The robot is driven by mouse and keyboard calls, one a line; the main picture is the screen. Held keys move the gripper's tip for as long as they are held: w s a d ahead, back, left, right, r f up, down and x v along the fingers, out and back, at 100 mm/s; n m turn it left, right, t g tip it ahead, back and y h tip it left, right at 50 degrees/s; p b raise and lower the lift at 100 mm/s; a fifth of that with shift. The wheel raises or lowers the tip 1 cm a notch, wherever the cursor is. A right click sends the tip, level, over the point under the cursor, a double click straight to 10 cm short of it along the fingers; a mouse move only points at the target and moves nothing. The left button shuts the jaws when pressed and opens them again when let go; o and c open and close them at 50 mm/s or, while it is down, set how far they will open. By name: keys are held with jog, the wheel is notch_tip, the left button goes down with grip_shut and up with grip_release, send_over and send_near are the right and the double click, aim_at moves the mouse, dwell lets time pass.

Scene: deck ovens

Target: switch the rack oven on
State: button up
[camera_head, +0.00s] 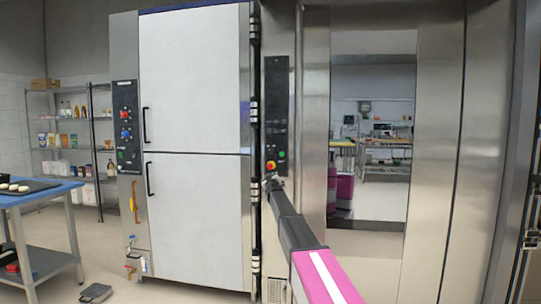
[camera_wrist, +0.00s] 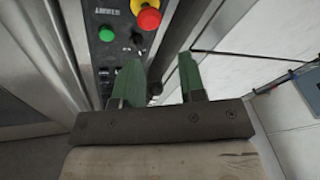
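The rack oven (camera_head: 460,150) is a tall steel unit with a large window, on the right in the head view. Its narrow black control panel (camera_head: 277,110) is on the post left of the window. In the wrist view the panel shows a red mushroom button on a yellow collar (camera_wrist: 148,17), a green button (camera_wrist: 106,34) and a small dark knob or switch (camera_wrist: 137,40). My gripper (camera_wrist: 158,82) has two green fingers, apart, with nothing seen held between them. It is at the panel's lower end, close to the controls; contact cannot be told.
A white two-door cabinet (camera_head: 195,80) with its own control panel (camera_head: 126,125) stands to the left. A blue-topped table (camera_head: 40,195) and a stocked shelf are farther left. A dark flat object (camera_head: 95,293) lies on the floor.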

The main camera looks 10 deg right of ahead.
jog(key=t+h, duration=0.2)
send_near(271, 153)
jog(key=x, duration=0.9)
jog(key=shift+w+r, duration=0.15)
grip_shut()
